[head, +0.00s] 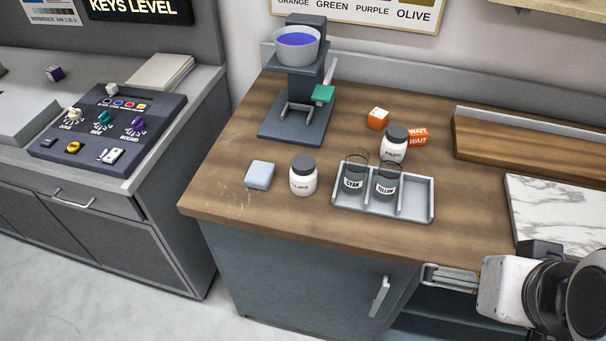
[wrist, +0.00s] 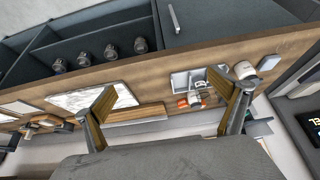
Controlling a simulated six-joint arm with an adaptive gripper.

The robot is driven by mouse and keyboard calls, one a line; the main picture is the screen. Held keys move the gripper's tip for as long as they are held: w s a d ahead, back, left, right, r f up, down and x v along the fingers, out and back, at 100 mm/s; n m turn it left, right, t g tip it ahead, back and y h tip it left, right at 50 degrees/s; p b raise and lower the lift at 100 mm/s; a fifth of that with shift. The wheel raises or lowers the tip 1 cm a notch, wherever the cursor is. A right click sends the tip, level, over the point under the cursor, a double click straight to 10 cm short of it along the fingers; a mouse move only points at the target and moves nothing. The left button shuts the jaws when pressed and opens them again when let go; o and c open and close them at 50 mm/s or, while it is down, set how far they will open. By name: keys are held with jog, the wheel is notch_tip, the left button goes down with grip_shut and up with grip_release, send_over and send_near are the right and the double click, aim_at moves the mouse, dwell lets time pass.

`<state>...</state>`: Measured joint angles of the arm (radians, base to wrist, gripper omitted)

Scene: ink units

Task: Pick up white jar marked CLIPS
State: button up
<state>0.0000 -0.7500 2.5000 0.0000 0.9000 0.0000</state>
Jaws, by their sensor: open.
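A white jar with a dark lid (head: 303,178) stands upright on the wooden counter, left of the grey tray; its small label appears to read CLIPS. It also shows in the wrist view (wrist: 244,70), near the right finger in the picture. A second white jar with a dark lid (head: 394,148) stands behind the tray; its label is hard to read. My gripper (wrist: 168,98) is open and empty, its two fingers wide apart. In the head view my wrist is at the lower right, over the counter's front edge, well away from both jars.
A grey tray (head: 414,212) holds two glass jars marked CYAN and YELLOW. A pale blue-grey block (head: 260,174) lies left of the front jar. An orange cube (head: 377,118), orange WAIT block (head: 418,137) and dark stand (head: 290,128) are behind. A marble slab (head: 555,212) lies right.

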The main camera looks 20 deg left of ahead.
jog(key=c, duration=0.9)
jog(key=shift+o, duration=0.2)
jog(key=n+t+y, duration=0.3)
jog(key=t+y, duration=0.1)
jog(key=t, duration=0.1)
send_near(305, 172)
jog(key=w+d, duration=0.3)
jog(key=d, duration=0.3)
jog(key=shift+n+t+y, duration=0.5)
jog(key=shift+n+t, duration=0.1)
jog(key=a+f, duration=0.1)
jog(key=a, duration=0.2)
jog(key=w+a+f, duration=0.1)
jog(key=a, duration=0.1)
jog(key=shift+a+f, duration=0.35)
jog(key=shift+s+a+f+t, duration=0.1)
jog(key=shift+a+f+t, duration=0.1)
jog(key=shift+a, duration=0.2)
jog(key=shift+s+a+f+t, duration=0.1)
jog(key=shift+a+f+t, duration=0.1)
jog(key=shift+a, duration=0.2)
jog(key=shift+w, duration=0.15)
jog(key=shift+x, duration=1.25)
